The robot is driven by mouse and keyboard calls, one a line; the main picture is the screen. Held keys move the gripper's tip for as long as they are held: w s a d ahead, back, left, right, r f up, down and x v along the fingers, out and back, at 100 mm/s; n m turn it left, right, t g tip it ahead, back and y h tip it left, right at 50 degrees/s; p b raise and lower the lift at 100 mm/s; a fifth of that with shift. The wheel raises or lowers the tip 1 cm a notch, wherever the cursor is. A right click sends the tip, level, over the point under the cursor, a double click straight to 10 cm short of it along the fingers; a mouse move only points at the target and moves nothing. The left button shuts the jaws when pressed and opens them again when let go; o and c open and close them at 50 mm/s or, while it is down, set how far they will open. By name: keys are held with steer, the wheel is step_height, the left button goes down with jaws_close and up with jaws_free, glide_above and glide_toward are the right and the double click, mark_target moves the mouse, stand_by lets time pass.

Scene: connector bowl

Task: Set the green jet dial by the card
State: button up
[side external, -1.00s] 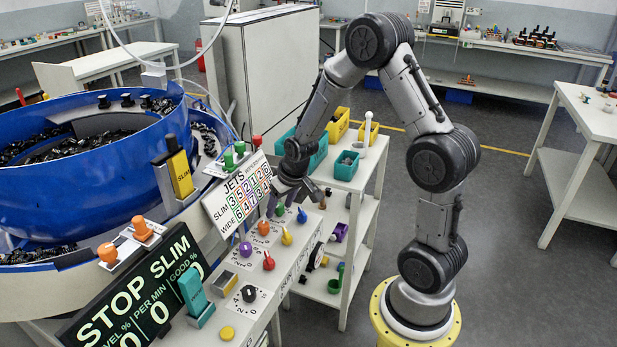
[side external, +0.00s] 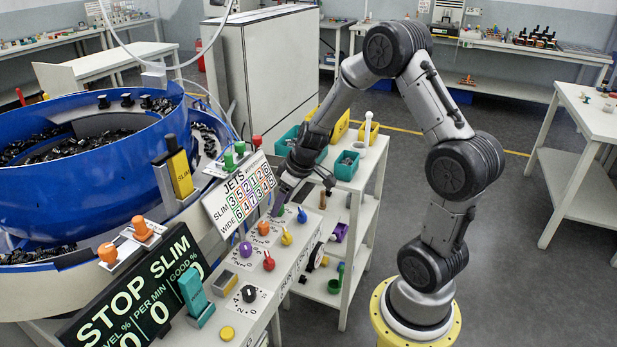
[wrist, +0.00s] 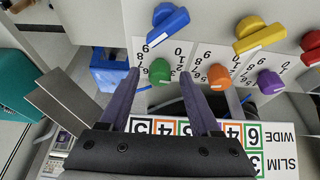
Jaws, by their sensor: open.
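The green jet dial (wrist: 160,70) is a small green knob on a white numbered scale; its exact setting is too small to read. My gripper (wrist: 161,73) is open and empty, with its fingertips on either side of the green dial in the wrist view; whether they touch it I cannot tell. In the side view my gripper (side external: 277,203) is at the far end of the dial row, partly behind the card. The JETS card (side external: 238,195) has SLIM and WIDE rows of coloured-framed digits. The sign (side external: 135,285) reads STOP and SLIM.
Orange (wrist: 219,75) and purple (wrist: 270,82) dials sit beside the green one. Blue (wrist: 168,22), yellow (wrist: 260,33) and red levers stand in a parallel row close by. A blue bowl feeder (side external: 90,165) is left of the panel. A shelf cart (side external: 355,190) stands to the right.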

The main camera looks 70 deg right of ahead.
steer(key=v, duration=1.3)
steer(key=a+r+n+t, duration=0.2)
steer(key=a+r+n, duration=0.1)
steer(key=a+r, duration=0.5)
steer(key=s+a+r, duration=0.1)
steer(key=s+a, duration=0.7)
steer(key=s, duration=0.2)
steer(key=shift+a+r+y, duration=0.15)
steer(key=shift+a+y, duration=0.1)
steer(key=shift+y, duration=0.05)
